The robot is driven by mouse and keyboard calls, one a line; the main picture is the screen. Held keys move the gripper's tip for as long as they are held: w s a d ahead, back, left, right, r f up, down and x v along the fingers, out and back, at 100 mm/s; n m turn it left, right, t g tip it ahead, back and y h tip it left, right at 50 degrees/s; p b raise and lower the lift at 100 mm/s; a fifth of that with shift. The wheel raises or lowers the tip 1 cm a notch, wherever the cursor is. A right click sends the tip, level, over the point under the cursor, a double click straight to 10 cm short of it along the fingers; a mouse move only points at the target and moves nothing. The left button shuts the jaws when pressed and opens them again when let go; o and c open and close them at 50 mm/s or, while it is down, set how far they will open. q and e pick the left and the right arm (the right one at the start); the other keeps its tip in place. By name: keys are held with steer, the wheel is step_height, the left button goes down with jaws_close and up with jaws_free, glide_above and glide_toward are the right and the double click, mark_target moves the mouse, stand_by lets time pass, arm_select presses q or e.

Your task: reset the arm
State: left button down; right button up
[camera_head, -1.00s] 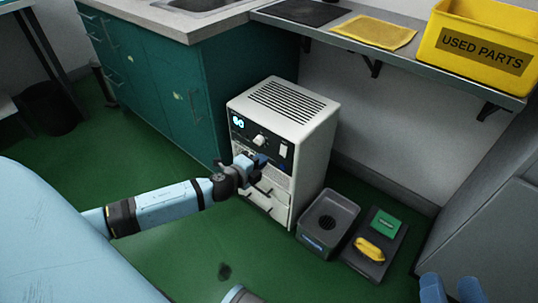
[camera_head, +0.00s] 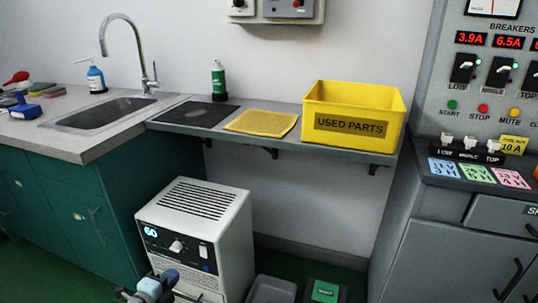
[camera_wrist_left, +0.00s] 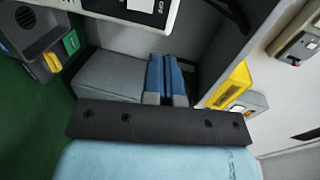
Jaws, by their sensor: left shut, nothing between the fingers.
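My left gripper (camera_head: 168,276) shows at the bottom edge of the head view, in front of the white machine (camera_head: 205,222) with a lit display and knob. Its blue fingers also show in the left wrist view (camera_wrist_left: 166,80), side by side with nothing between them. The gripper is shut and empty. Whether it touches the machine's front cannot be told. Most of the left arm is below the head view. My right gripper is not in view.
A grey shelf (camera_head: 275,146) holds a yellow bin (camera_head: 318,101) and a yellow mat (camera_head: 262,121). A grey tray (camera_head: 272,291) and a green item (camera_head: 325,291) lie on the floor. A sink counter (camera_head: 60,135) stands left, a breaker console (camera_head: 440,240) right.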

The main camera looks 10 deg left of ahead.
arm_select(q)
steer(key=s+d+r+n+h, duration=0.2)
steer(key=s+d+r+n, duration=0.2)
steer(key=d, duration=0.5)
steer(key=s+d+r+n+h, duration=0.3)
steer(key=s+d+n, duration=0.1)
steer(key=d, duration=0.5)
steer(key=s+d+r+n+t+h+p, duration=0.1)
steer(key=s+d+r+n+p, duration=0.2)
steer(key=r, duration=0.5)
steer(key=s+d+r+n+h+p, duration=0.15)
steer(key=s+d+r+n, duration=0.3)
steer(key=r, duration=0.45)
steer(key=s+a+r+g+y+p, duration=0.3)
steer(key=a+p, duration=0.4)
steer(key=p, duration=2.8)
steer(key=r+g+y, duration=0.1)
steer(key=g+y, duration=0.1)
steer(key=shift+s+r+g+y, duration=0.15)
steer(key=shift+s+g+y, duration=0.15)
steer(key=shift+g+y, duration=0.1)
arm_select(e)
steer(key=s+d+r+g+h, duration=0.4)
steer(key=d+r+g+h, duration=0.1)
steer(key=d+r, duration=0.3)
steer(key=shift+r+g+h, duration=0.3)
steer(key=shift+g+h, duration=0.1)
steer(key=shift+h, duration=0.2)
